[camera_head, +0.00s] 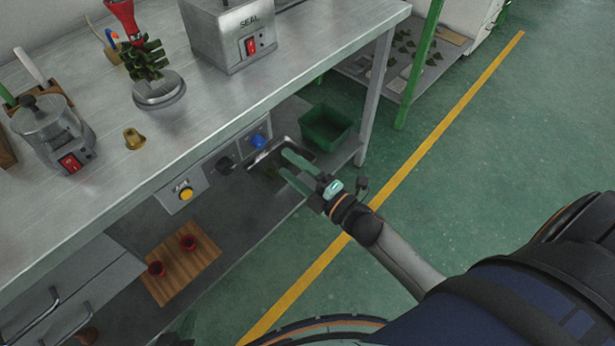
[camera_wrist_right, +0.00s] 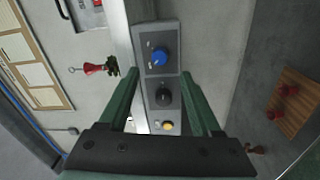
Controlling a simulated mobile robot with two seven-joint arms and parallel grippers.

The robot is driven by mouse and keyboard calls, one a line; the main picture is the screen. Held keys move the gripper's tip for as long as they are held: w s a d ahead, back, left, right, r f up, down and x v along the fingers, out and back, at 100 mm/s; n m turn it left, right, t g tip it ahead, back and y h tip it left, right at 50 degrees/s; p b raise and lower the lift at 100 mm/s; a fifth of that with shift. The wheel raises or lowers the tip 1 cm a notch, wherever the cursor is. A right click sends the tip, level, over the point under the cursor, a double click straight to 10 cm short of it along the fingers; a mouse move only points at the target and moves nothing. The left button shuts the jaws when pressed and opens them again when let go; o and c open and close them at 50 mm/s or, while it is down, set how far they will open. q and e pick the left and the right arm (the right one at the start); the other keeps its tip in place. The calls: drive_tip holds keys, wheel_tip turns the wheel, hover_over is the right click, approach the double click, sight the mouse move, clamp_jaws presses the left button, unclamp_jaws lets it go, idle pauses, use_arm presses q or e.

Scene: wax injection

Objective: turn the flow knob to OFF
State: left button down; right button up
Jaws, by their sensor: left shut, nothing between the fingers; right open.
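A control panel (camera_head: 204,172) is set under the front edge of the steel table. It bears a blue knob (camera_head: 258,141), a black knob (camera_head: 225,165) and a yellow button (camera_head: 186,194). Their small labels are unreadable, so I cannot tell which knob is the flow knob. My right gripper (camera_head: 283,162) is open and empty, its green fingers to the right of the blue knob and apart from it. In the right wrist view, the blue knob (camera_wrist_right: 159,57) lies beyond the fingertips (camera_wrist_right: 160,77), and the black knob (camera_wrist_right: 163,97) appears between the fingers. My left gripper is out of view.
A SEAL machine (camera_head: 235,35), a wax pot (camera_head: 45,130), a brass piece (camera_head: 134,138) and a wax tree (camera_head: 145,60) stand on the table. A green bin (camera_head: 326,127) is beyond the gripper. A wooden board (camera_head: 180,262) with red cups lies below.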

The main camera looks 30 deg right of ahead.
drive_tip(key=shift+v, duration=2.7)
drive_tip(key=s+a+f+m+g+h, duration=0.2)
drive_tip(key=s+a+f+m+g, duration=0.3)
drive_tip(key=m, duration=0.4)
drive_tip(key=s+a+f+m+g+h, duration=0.15)
drive_tip(key=s+f+m+g, duration=0.25)
drive_tip(key=s+f+m, duration=0.4)
use_arm(q)
drive_tip(key=s+a+r+p, duration=0.1)
drive_tip(key=a+r+p, duration=0.2)
drive_tip(key=r+p, duration=0.6)
drive_tip(key=p, duration=0.4)
drive_tip(key=shift+s+a+r+n+y, duration=0.3)
drive_tip(key=shift+s+r+n+y, duration=0.05)
drive_tip(key=shift+s+n+y, duration=0.05)
use_arm(e)
wheel_tip(320, 180, up, 11)
drive_tip(key=d+m+t, duration=0.1)
drive_tip(key=d, duration=0.2)
